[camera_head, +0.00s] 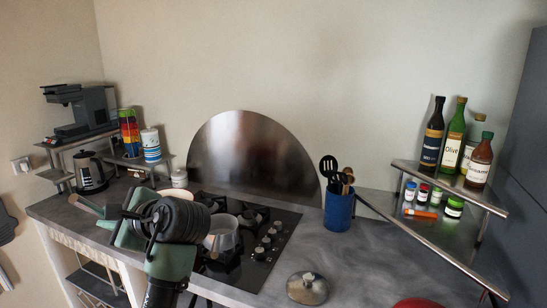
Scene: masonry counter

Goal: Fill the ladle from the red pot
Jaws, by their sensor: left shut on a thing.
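My left gripper (115,220) is at the left, over the counter in front of the stove. Part of a red round thing (418,303), perhaps the red pot, shows at the bottom edge, right of centre. Most of it is cut off. My right gripper is out of view.
A light grey pot (222,240) stands on the black stove (255,262), just right of my left wrist. A lid (307,288) lies on the counter in front. A blue utensil holder (338,210) stands behind. Bottles stand on the right corner shelf (440,180). Counter between is clear.

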